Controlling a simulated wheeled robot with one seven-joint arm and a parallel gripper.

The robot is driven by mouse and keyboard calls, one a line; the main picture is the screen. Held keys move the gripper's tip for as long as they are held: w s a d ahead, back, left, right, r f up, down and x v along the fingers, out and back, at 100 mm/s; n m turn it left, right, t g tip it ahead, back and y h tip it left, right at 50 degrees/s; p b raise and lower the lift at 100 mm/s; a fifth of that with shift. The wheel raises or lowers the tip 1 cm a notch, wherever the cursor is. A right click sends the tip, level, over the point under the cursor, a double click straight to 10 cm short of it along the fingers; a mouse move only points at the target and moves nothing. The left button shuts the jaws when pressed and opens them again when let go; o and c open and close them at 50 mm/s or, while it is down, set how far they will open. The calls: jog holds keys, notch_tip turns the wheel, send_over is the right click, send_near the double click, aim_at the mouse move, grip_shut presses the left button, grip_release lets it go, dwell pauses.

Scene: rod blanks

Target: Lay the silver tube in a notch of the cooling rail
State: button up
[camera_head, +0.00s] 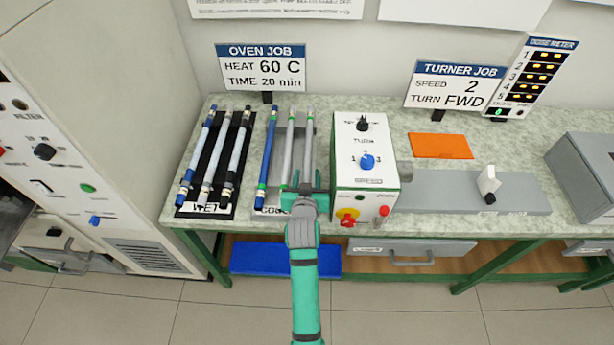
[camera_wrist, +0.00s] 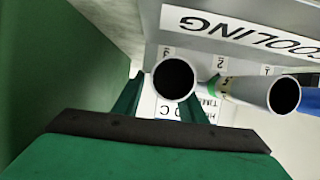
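The cooling rail (camera_head: 280,205) is a grey plate with a COOLING label, which also shows in the wrist view (camera_wrist: 290,15) with notch numbers. One silver tube (camera_head: 308,145) lies lengthwise at the rail's right side; its open end (camera_wrist: 157,92) faces the wrist camera by number 3. My gripper (camera_head: 306,182) is at this tube's near end. Its fingers stand on either side of the tube and look apart from it, so open; the tube hides part of them. A second silver tube (camera_head: 289,145) lies in the middle, and its end shows in the wrist view (camera_wrist: 245,90).
A blue tube (camera_head: 266,160) lies at the rail's left. A black WET rack (camera_head: 205,211) with several tubes stands further left. The white turner box (camera_head: 365,150) stands close on the right. An OVEN JOB sign (camera_head: 262,68) stands behind.

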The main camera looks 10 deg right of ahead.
jog(key=shift+r, duration=0.2)
jog(key=v, duration=1.1)
jog(key=shift+s, duration=0.3)
jog(key=s+a+f+n+t+y, duration=0.1)
jog(key=s+a+f, duration=0.25)
jog(key=s, duration=0.45)
jog(key=s+a+f+n+y, duration=0.1)
jog(key=s+a+f, duration=0.3)
jog(key=s, duration=0.5)
jog(key=s+a+r+y, duration=0.1)
jog(key=s+r, duration=0.1)
jog(key=s, duration=0.6)
jog(key=s+a+r+n+t, duration=0.1)
jog(key=s+a+r, duration=0.1)
jog(key=s, duration=0.6)
jog(key=shift+s+a+r+y, duration=0.25)
jog(key=shift+s+y, duration=0.1)
jog(key=shift+y, duration=0.05)
